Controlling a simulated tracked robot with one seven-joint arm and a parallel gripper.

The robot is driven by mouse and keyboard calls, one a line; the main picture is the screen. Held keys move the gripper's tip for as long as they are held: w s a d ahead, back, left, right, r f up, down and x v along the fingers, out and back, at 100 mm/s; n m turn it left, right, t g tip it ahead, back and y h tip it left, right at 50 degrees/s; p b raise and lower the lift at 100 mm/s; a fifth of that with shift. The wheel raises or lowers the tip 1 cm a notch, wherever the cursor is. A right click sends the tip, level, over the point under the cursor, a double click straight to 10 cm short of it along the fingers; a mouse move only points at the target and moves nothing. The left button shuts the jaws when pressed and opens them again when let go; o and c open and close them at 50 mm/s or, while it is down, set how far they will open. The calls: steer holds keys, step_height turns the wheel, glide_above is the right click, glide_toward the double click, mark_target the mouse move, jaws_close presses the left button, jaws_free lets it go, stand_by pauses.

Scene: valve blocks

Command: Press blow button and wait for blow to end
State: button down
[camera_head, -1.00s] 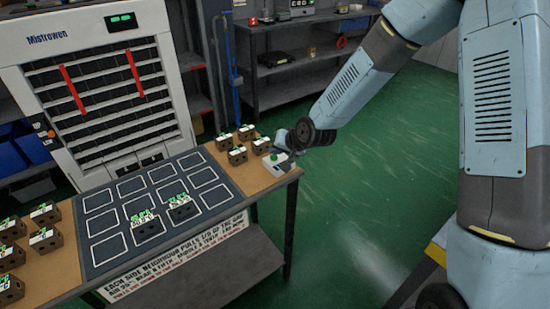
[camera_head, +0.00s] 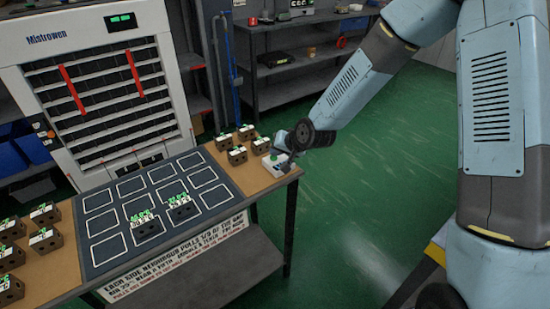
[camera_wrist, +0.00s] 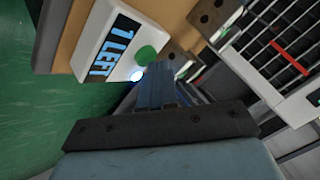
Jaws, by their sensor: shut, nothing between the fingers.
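A white button box (camera_head: 274,162) sits at the right end of the table. In the wrist view the box (camera_wrist: 120,25) shows a dark display (camera_wrist: 108,46) reading "1 LEFT" in blue, a green round button (camera_wrist: 146,55) and a small glowing blue-white light (camera_wrist: 137,74) beside it. My gripper (camera_wrist: 158,76) is shut and empty, its blue fingertips close to the button and light. I cannot tell whether they touch the button. In the head view my gripper (camera_head: 284,149) is over the box and partly hides it.
A dark mat (camera_head: 107,248) with white-outlined squares holds two valve blocks (camera_head: 145,231) (camera_head: 181,212) with green-lit tops. More blocks stand at the left (camera_head: 45,240) and right (camera_head: 237,156) of the table. A white Mistrowen cabinet (camera_head: 175,60) stands behind.

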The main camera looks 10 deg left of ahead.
mark_target(277, 158)
steer(key=shift+r, duration=0.3)
steer(key=shift+r, duration=3)
